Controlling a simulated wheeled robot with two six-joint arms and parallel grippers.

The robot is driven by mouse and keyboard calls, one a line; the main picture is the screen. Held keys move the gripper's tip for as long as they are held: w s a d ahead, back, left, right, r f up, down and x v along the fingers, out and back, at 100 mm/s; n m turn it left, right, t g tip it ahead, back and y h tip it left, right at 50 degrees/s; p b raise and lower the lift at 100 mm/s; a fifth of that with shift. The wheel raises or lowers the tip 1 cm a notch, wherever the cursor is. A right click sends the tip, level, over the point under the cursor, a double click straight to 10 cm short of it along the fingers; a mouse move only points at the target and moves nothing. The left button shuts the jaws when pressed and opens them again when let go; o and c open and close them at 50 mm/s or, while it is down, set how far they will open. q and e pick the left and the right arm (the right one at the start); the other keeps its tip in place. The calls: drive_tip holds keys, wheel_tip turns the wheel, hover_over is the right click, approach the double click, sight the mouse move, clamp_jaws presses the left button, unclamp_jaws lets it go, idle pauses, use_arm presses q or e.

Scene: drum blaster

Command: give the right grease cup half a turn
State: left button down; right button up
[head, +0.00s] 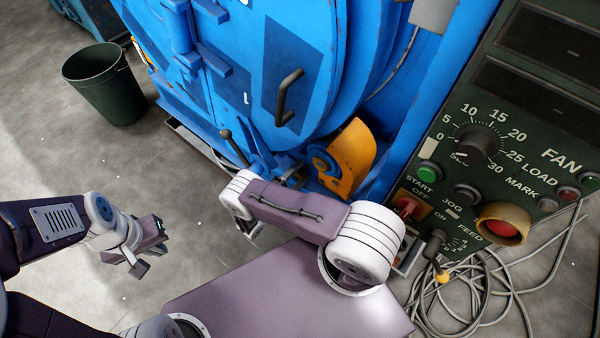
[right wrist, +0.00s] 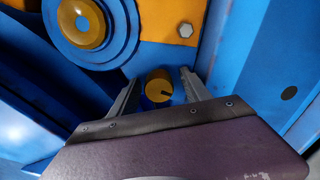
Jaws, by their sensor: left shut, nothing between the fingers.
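A small brass grease cup (right wrist: 159,88) with a dark mark on its face shows in the right wrist view, below an orange plate on the blue machine. My right gripper (right wrist: 160,80) is open, with one finger on each side of the cup and a gap visible on both sides. The depth between fingertips and cup is hard to judge. In the head view my right arm hides this gripper and the cup. My left gripper (head: 150,248) is shut and empty, over the floor at the left.
The blue drum door has a dark handle (head: 287,97). A control panel (head: 520,90) stands right, above loose cables (head: 490,300). A bin (head: 105,85) stands at far left.

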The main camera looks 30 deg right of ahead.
drive_tip(key=p+v, duration=0.1)
drive_tip(key=v, duration=0.8)
idle(0.4)
